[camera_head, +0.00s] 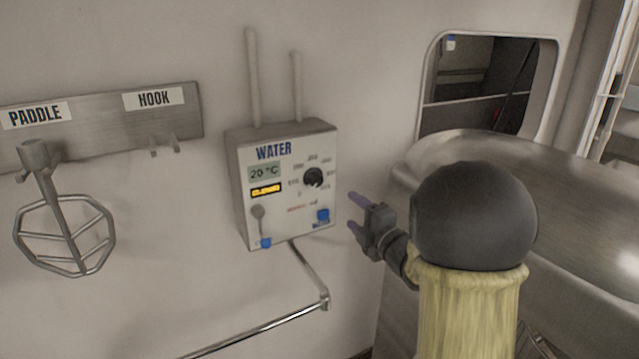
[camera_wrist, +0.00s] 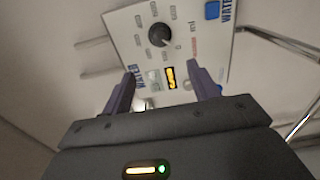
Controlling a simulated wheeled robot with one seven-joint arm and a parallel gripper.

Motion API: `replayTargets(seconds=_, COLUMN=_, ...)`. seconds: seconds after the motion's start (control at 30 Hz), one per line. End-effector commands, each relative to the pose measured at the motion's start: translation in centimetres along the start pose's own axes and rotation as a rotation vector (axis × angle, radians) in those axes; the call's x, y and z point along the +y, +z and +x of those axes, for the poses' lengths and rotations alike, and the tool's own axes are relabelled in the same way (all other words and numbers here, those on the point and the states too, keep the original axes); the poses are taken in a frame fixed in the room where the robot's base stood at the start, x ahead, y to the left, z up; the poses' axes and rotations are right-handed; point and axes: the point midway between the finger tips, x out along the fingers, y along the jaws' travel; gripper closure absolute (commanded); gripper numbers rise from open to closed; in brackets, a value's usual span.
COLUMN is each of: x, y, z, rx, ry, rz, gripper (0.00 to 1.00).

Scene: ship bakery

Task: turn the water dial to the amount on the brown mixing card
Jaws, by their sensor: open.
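The water box (camera_head: 243,185), labelled WATER, is fixed to the wall. Its black round dial (camera_head: 313,177) sits at the right of the face with a ring of small printed amounts around it, too small to read. A display (camera_head: 264,171) reads 20 °C, above a lit amber display (camera_head: 266,190). My gripper (camera_head: 354,213) is to the right of the box, open and empty. In the wrist view the dial (camera_wrist: 160,35) lies beyond the spread fingertips of my gripper (camera_wrist: 162,72), apart from them. No brown mixing card shows in either view.
A blue button (camera_head: 322,215) and a lever with a blue tip (camera_head: 261,228) are low on the box. A pipe (camera_head: 315,275) runs below it. A wire paddle (camera_head: 64,235) hangs from the labelled rack (camera_head: 190,125) at left. A large metal bowl (camera_head: 590,215) stands at right.

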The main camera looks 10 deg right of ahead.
Motion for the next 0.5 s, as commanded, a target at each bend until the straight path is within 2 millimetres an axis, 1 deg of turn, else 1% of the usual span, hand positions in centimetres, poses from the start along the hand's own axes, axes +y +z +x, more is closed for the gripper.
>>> replayTargets(seconds=0.17, x=0.2, y=-0.1, z=1.8, rx=0.003, ry=-0.002, rz=0.001, gripper=0.4)
replayTargets(seconds=0.5, x=0.4, y=-0.1, z=7.5, rx=0.002, ry=-0.002, rz=0.0, gripper=0.4)
